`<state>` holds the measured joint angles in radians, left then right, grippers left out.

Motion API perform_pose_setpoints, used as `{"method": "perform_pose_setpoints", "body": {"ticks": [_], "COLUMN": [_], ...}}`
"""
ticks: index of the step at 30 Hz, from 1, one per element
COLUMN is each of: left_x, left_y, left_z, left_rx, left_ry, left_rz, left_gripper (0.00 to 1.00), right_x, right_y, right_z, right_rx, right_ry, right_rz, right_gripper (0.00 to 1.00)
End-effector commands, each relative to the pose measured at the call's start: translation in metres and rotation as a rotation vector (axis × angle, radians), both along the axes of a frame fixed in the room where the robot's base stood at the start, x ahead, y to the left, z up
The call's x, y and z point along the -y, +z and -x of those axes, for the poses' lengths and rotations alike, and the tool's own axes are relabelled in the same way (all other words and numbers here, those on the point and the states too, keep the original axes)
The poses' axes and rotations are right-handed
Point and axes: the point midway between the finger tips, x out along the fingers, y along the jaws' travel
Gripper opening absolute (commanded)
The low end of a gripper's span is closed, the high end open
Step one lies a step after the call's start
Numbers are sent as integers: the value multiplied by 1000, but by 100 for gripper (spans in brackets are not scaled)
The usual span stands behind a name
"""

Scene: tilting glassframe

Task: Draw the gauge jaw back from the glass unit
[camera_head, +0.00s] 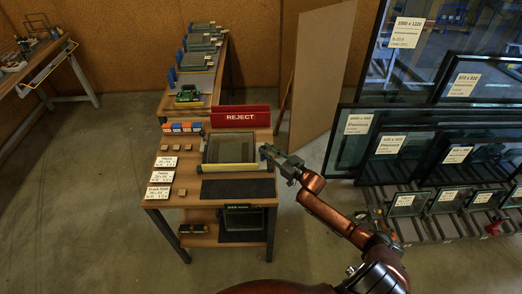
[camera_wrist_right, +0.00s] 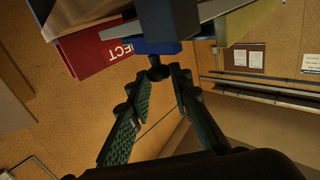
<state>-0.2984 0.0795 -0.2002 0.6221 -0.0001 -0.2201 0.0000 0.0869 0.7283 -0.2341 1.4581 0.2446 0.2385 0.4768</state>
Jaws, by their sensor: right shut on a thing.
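The glass unit (camera_head: 228,147) lies in a pale frame on the wooden bench, with a yellow bar along its front edge. My right gripper (camera_head: 266,152) is at the right edge of this frame, reaching in from the right. In the right wrist view, its green-padded fingers (camera_wrist_right: 158,76) close around a small dark knob (camera_wrist_right: 156,62) below a blue block (camera_wrist_right: 154,46). The block seems to be part of the gauge jaw, beside a dark body and a grey bar. Whether the jaw touches the glass cannot be told. My left gripper is not in view.
A red REJECT board (camera_head: 240,117) stands behind the frame. White label cards (camera_head: 160,176) and small wooden blocks lie at left. A dark mat (camera_head: 238,189) lies in front. Glass panes (camera_head: 408,145) lean in racks at right.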

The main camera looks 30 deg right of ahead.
Motion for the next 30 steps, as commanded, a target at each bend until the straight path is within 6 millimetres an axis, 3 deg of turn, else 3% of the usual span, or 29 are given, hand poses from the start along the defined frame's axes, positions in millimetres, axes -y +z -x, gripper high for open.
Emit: {"method": "perform_pose_setpoints", "body": {"ticks": [4, 14, 15, 21, 30], "left_x": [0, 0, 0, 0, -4], "left_y": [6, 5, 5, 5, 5], "left_z": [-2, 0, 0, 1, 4], "left_rx": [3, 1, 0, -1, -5], "left_ry": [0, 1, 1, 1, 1], "left_rz": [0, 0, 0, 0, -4], "left_gripper": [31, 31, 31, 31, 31], "right_x": [20, 26, 27, 24, 23], "right_y": [1, -1, -1, -1, 0], "right_z": [12, 16, 16, 14, 15], "right_rx": [-2, -2, -3, -2, -2], "right_ry": [-2, -5, -6, -3, 0], "right_rz": [4, 1, 2, 1, 1], "right_gripper": [0, 0, 22, 36, 36]}}
